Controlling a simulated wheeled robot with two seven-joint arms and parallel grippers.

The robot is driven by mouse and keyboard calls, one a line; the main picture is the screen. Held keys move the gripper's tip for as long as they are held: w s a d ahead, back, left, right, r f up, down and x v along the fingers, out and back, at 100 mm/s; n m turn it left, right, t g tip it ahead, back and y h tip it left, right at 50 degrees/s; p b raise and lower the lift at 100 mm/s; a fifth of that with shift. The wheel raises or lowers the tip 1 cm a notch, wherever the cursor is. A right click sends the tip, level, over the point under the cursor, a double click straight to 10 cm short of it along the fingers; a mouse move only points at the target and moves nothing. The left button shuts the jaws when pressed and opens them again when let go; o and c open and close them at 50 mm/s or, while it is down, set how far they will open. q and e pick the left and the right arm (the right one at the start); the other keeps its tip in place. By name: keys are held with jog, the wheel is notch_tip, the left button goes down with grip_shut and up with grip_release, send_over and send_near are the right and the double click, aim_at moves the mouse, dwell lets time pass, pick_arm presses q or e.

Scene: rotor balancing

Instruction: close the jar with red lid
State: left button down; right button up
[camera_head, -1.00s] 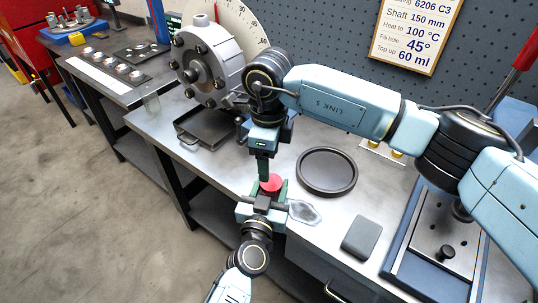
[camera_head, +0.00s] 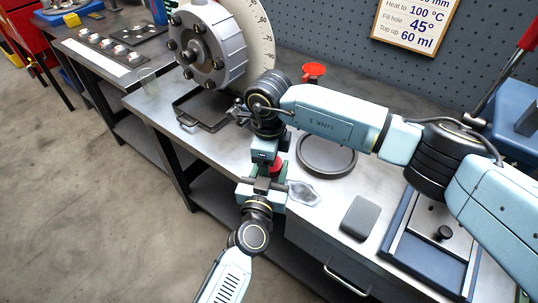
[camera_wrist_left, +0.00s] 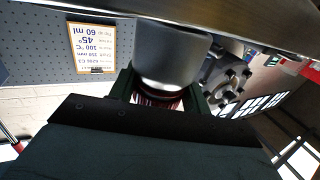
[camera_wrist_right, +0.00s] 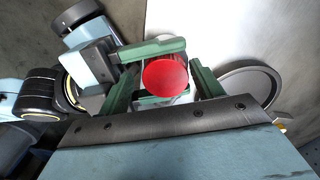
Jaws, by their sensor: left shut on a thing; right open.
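The jar (camera_wrist_left: 172,62) shows in the left wrist view as a grey body between the green fingers of my left gripper (camera_wrist_left: 160,92), which is shut on it. The red lid (camera_wrist_right: 165,76) is at the jar's mouth; I cannot tell whether it is seated or loose. In the head view the lid (camera_head: 277,164) is partly hidden by my right gripper (camera_head: 273,158), which is just above the left one (camera_head: 262,188). In the right wrist view my right gripper (camera_wrist_right: 163,92) is open, its fingers on either side of the lid with gaps showing.
A black round tray (camera_head: 327,168) lies just right of the grippers. A grey block (camera_head: 361,217) and a pale translucent patch (camera_head: 303,193) are nearby on the bench. A black square tray (camera_head: 203,110) is behind left, below the big grey rotor housing (camera_head: 208,48). A red funnel (camera_head: 313,71) stands behind.

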jog(key=shift+s+a, duration=0.1)
jog(key=shift+s, duration=0.05)
jog(key=c, duration=1)
jog(key=shift+a+m, duration=0.1)
jog(key=shift+m, duration=1.6)
jog(key=o, duration=1)
jog(key=shift+o, duration=0.3)
